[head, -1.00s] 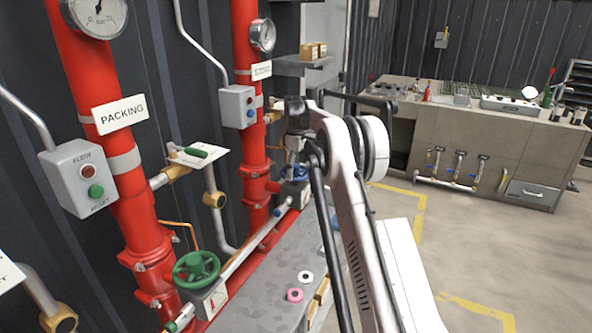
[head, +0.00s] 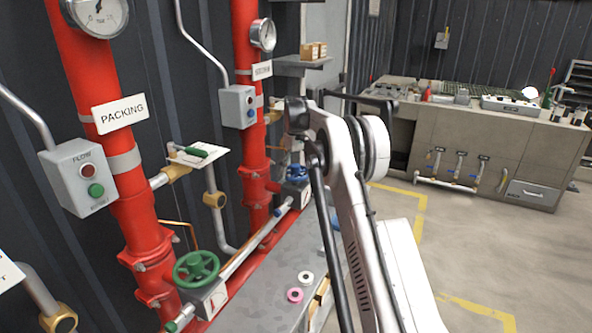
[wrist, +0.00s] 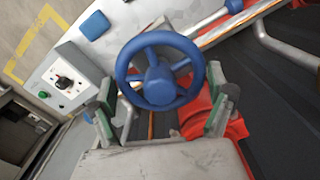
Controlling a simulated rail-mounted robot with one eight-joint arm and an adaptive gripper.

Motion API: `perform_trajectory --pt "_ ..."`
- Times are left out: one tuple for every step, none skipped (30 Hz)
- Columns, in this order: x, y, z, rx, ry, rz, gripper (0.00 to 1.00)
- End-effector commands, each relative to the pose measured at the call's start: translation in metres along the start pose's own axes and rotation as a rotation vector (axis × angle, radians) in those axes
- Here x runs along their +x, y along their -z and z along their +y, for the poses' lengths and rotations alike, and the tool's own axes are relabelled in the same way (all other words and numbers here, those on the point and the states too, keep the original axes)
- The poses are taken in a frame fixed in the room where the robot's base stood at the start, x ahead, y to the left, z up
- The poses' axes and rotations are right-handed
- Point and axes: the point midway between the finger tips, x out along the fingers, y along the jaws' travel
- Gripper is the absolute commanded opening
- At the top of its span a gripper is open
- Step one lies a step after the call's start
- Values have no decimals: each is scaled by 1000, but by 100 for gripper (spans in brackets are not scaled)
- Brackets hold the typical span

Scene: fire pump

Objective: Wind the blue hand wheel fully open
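The blue hand wheel (wrist: 158,72) shows almost face-on in the wrist view, with its spokes and hub clear. My gripper (wrist: 163,108) is open, with one green-padded finger on each side of the wheel's lower part. Gaps show between the fingers and the rim, and nothing is held. I cannot tell whether the fingertips reach the depth of the rim. In the head view the blue wheel (head: 297,172) is small, beside the second red pipe, partly behind my arm. My gripper is mostly hidden there.
A green hand wheel (head: 196,268) sits nearer on the same pipework. Red pipes (head: 126,180) with gauges and a grey switch box (head: 78,178) stand at the left. A grey bench (head: 262,300) carries a pink ring (head: 295,295) and a white ring. The floor at the right is clear.

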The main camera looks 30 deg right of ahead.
Motion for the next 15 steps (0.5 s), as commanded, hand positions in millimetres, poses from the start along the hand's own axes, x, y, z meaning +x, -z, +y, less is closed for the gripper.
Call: perform_trajectory --pt "0 0 0 0 0 0 63" --pt "0 0 0 0 0 0 59" --pt "0 0 0 0 0 0 54" --pt "0 0 0 0 -1 0 50" --pt "0 0 0 0 -1 0 49" --pt "0 0 0 -4 -1 0 49" --pt "0 0 0 -11 -1 0 49" --pt "0 0 0 -25 -1 0 49" --pt "0 0 1 -53 -1 0 49" --pt "0 0 1 -81 -1 0 49" --pt "0 0 1 -113 -1 0 49" --pt "0 0 1 -160 -1 0 49" --pt "0 0 1 -195 -1 0 49" --pt "0 0 1 -231 -1 0 49" --pt "0 0 1 -276 -1 0 49"
